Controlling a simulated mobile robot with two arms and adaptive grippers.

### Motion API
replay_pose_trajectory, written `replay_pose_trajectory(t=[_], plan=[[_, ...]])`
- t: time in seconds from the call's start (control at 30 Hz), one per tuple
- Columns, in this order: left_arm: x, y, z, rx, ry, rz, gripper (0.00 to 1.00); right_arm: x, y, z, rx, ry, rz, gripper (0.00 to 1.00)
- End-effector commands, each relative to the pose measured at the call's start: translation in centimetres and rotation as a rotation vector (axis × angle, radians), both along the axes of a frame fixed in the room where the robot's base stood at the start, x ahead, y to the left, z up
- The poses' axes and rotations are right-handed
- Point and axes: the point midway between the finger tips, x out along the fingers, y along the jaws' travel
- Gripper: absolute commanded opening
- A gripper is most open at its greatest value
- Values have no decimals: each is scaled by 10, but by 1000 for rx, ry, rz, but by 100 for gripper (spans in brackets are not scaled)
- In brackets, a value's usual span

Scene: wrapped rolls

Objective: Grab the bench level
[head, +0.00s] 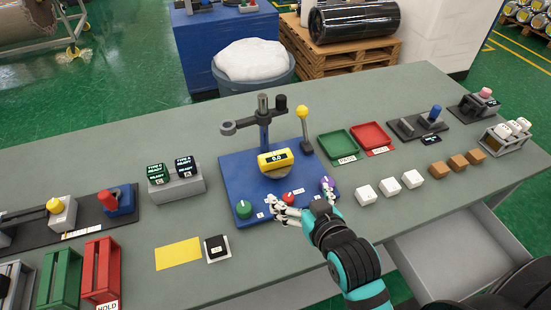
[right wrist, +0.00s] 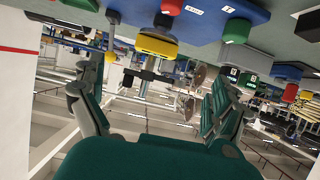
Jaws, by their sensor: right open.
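The bench level, a yellow block with a dark display reading 0.0 (head: 275,159), sits on the blue base plate (head: 236,178) of a bench stand. It also shows in the right wrist view as a yellow block (right wrist: 156,46), upside down and beyond the fingers. My right gripper (head: 292,208) is at the front edge of the blue plate, nearer than the level and apart from it. In the right wrist view its fingers (right wrist: 155,108) are spread with nothing between them. My left gripper is not in view.
Green (head: 244,209) and red (head: 287,197) knobs line the plate's front. White blocks (head: 390,187) stand to the right. An open drawer (head: 460,253) juts out at front right.

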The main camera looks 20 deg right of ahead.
Motion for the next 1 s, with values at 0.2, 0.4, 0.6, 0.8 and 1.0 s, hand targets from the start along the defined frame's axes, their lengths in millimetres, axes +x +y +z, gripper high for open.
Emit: replay_pose_trajectory(t=[0.2,0.4,0.6,0.8,1.0], plan=[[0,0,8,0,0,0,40,33,1,2,3,-45,-7,100],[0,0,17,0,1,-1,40,74,2,-15,3,-43,-7,100],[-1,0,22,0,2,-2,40,106,4,-30,4,-41,-7,100],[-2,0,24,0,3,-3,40,119,4,-36,4,-41,-7,100],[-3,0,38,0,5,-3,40,144,2,-40,3,-40,-7,100]])
